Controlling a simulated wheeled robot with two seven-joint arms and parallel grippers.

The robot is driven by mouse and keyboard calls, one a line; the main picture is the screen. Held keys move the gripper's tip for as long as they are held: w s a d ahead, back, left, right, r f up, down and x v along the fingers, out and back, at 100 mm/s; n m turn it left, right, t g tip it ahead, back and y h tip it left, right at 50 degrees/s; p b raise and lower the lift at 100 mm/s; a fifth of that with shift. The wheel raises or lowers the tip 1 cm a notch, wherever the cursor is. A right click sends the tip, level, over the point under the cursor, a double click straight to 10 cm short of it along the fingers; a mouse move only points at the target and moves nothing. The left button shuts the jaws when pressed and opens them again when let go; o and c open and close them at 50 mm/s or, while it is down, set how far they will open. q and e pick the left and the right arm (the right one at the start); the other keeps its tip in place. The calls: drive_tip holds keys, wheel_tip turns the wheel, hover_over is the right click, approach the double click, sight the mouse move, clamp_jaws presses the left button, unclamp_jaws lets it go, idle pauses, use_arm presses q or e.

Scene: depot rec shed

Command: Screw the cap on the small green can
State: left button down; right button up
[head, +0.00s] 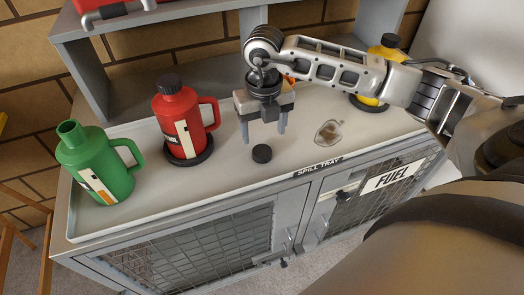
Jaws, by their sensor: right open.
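The green can (97,166) stands upright at the left end of the spill tray (229,171), its spout bare and open. A small black cap (262,153) lies on the tray near its front edge, right of the cans. My right gripper (263,137) points down just above the cap, its two fingers apart with nothing between them. The fingertips appear clear of the cap. My left gripper is out of view.
A red can (182,119) with a black cap stands on a dark round base between the green can and my gripper. A yellow can (384,54) stands at the back right, partly hidden by my arm. A brown stain (328,132) marks the tray. A shelf (88,71) rises behind.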

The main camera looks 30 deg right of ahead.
sight(262, 151)
drive_tip(key=f, duration=0.2)
drive_tip(key=a+f, duration=0.1)
drive_tip(key=f, duration=0.1)
drive_tip(key=shift+s+p, duration=0.3)
drive_tip(key=shift+s, duration=0.05)
drive_tip(key=shift+f, duration=0.65)
drive_tip(key=shift+d, duration=0.1)
drive_tip(key=c, duration=1)
